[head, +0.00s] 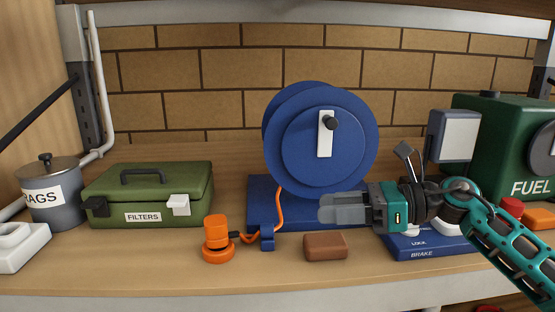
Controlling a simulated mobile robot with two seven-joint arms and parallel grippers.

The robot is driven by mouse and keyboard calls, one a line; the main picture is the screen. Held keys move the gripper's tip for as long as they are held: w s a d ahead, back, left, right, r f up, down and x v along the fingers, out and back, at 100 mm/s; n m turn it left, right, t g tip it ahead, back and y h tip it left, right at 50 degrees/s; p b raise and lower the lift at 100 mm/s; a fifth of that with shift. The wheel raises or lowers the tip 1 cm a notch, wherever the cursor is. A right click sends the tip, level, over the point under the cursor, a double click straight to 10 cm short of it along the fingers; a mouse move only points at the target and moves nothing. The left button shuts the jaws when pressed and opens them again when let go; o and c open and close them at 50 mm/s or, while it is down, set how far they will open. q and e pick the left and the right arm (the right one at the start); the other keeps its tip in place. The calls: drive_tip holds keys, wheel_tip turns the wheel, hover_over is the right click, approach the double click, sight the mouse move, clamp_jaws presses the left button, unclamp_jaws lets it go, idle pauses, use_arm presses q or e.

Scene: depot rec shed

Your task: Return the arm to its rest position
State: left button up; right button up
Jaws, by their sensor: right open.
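My right arm comes in from the right edge, and its gripper (324,208) points left above the workbench. The fingers are open, seen nearly side-on, with nothing visible between them. They show in front of the right part of the blue hose reel's base (261,200) and above a brown block (325,246). I cannot tell how far above the bench the gripper is. The blue hose reel (300,150) stands upright behind, with a white crank plate and black knob. My left gripper does not show.
An orange plug (216,240) on an orange cord stands on the bench. Left are a green filters box (150,195), a grey rags can (52,200) and a white object (20,245). Right, partly behind my arm, are a blue brake panel (420,250) and a green fuel can (480,125).

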drive_tip(key=s+d+f+n+t+h, duration=0.2)
drive_tip(key=d+f+n+t+h, duration=0.4)
drive_tip(key=n, duration=1)
drive_tip(key=s+d+f+n+t+h, duration=0.3)
drive_tip(key=f+n+t+h, duration=0.5)
drive_tip(key=n, duration=0.9)
drive_tip(key=s+d+f+m+g+h, duration=0.1)
drive_tip(key=s+f+m+g, duration=0.5)
drive_tip(key=s, duration=0.6)
drive_tip(key=s+d+f+m+g+h, duration=0.1)
drive_tip(key=s+f+m+g, duration=0.3)
drive_tip(key=s+f+g, duration=0.6)
drive_tip(key=w+a+f+n+t+y, duration=0.1)
drive_tip(key=w+a+f+t+y, duration=0.1)
drive_tip(key=w+f+t, duration=0.3)
wheel_tip(320, 180, down, 2)
drive_tip(key=a+t, duration=0.1)
drive_tip(key=t, duration=0.3)
drive_tip(key=shift+w+a+f+t, duration=0.15)
drive_tip(key=shift+w+f+t, duration=0.1)
drive_tip(key=shift+t, duration=0.15)
